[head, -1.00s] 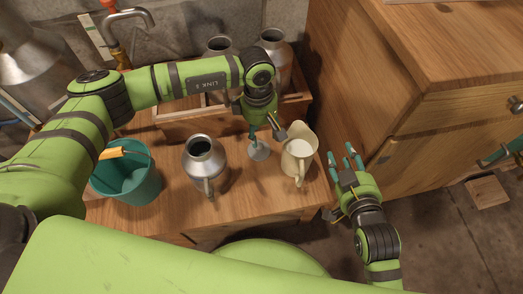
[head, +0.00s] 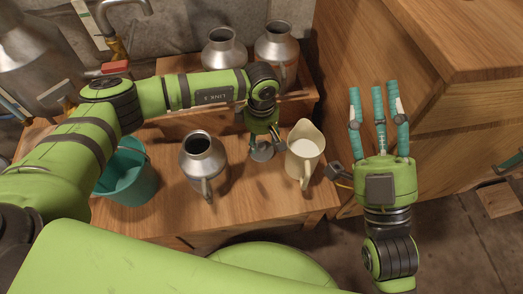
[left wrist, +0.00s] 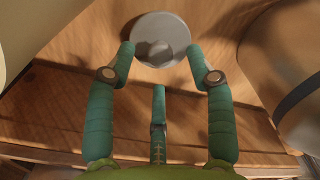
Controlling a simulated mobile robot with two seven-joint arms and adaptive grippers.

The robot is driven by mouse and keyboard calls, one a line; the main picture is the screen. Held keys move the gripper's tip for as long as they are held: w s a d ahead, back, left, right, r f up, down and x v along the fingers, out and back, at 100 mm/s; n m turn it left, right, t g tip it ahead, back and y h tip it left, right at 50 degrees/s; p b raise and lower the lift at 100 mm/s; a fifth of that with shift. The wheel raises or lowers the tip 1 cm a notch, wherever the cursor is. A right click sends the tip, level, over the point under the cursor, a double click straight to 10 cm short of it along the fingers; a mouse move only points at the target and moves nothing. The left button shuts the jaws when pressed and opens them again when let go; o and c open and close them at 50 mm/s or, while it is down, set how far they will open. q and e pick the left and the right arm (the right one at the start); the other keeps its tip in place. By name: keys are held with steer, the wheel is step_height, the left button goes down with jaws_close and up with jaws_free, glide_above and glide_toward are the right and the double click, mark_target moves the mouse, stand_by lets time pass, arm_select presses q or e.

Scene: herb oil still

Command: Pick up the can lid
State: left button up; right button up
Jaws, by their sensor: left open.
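The can lid (head: 262,153) is a small grey metal disc lying on the wooden bench between a can and a jug. In the left wrist view the lid (left wrist: 172,22) shows with a raised knob in its middle. My left gripper (left wrist: 160,60) is open, two fingertips at the lid's near left and right edges and the third finger short of it. Whether they touch the lid I cannot tell. In the head view my left gripper (head: 262,138) partly hides the lid. My right gripper (head: 378,105) is open and empty, right of the bench, its fingers pointing away.
An open metal can (head: 203,158) stands left of the lid, a cream jug (head: 304,150) close on its right. A teal bucket (head: 128,178) stands at the left. Behind, two cans (head: 276,45) stand in a wooden crate (head: 185,123). A wooden cabinet (head: 440,130) is at the right.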

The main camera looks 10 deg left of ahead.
mark_target(261, 149)
arm_select(q)
step_height(261, 149, down, 2)
steer(key=shift+f+b, duration=0.25)
steer(key=shift+b, duration=0.05)
arm_select(e)
steer(key=s+r+n+t+y, duration=0.1)
steer(key=s+r+t+y, duration=0.1)
steer(key=s+r+y, duration=0.1)
steer(key=shift+s+a+r, duration=0.1)
steer(key=shift+s+r, duration=0.15)
steer(key=shift+s, duration=0.15)
arm_select(q)
jaws_close()
steer(key=shift+r, duration=0.1)
